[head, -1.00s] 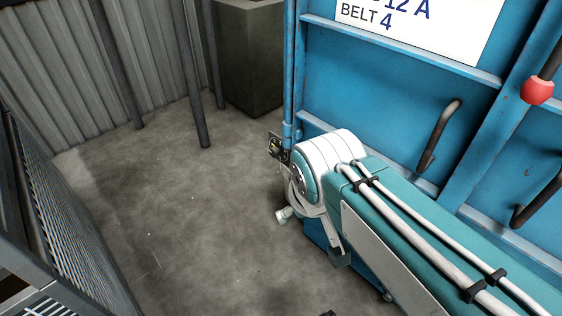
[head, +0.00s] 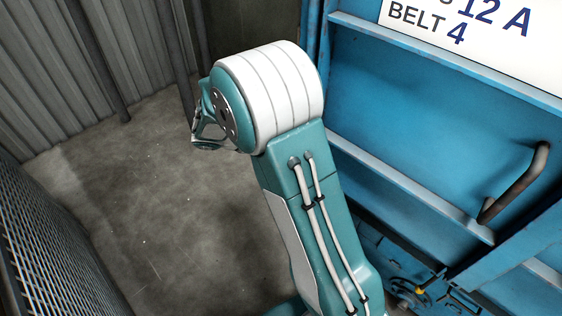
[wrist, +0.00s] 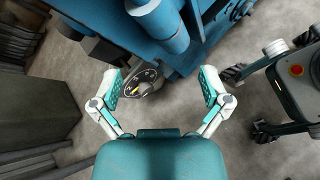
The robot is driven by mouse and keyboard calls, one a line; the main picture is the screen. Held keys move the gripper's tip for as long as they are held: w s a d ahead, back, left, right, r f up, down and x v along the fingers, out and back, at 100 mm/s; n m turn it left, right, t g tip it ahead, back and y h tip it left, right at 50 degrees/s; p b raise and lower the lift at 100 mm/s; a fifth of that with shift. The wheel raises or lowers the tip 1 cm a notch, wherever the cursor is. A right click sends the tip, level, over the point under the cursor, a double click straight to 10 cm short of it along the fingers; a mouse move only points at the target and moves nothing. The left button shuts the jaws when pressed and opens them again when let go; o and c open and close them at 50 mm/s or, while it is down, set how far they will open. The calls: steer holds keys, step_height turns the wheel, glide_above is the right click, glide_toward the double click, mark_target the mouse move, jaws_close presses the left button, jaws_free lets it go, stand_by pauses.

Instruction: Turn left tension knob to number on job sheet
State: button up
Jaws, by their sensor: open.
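In the wrist view, a dark dial plate with pale markings and a yellow mark, which looks like a tension knob (wrist: 140,84), sits at the end of the blue machine (wrist: 120,30). Its exact reading is too small to tell. My gripper (wrist: 162,88) is open and empty, with one finger on each side of the picture. The knob shows between the fingers, nearer the left one, and appears apart from both. In the head view, the white job sheet (head: 490,45) on the blue panel reads "BELT 4"; a line ending in "12 A" above is cut off.
A curved dark handle (head: 515,185) stands out from the blue panel. A small fitting with a yellow part (head: 420,291) is low on the machine. A mesh barrier (head: 45,245) and corrugated wall (head: 50,70) bound the left. Grey floor (head: 160,230) lies clear between.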

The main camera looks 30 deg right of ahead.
steer(key=w+a+f+n+t+h, duration=0.1)
steer(key=w+f+n+t+h, duration=0.4)
steer(key=f, duration=0.7)
steer(key=w+a+f+n+t, duration=0.15)
steer(key=w+f+n, duration=0.25)
steer(key=f+n, duration=0.6)
steer(key=w+d, duration=0.1)
steer(key=d, duration=0.2)
steer(key=w+d+f+m, duration=0.1)
steer(key=d, duration=0.2)
steer(key=w+d+m+t, duration=0.1)
steer(key=d, duration=0.3)
steer(key=shift+w+d+f, duration=0.1)
steer(key=shift+w+f, duration=0.15)
steer(key=shift+f, duration=0.05)
steer(key=c, duration=1.1)
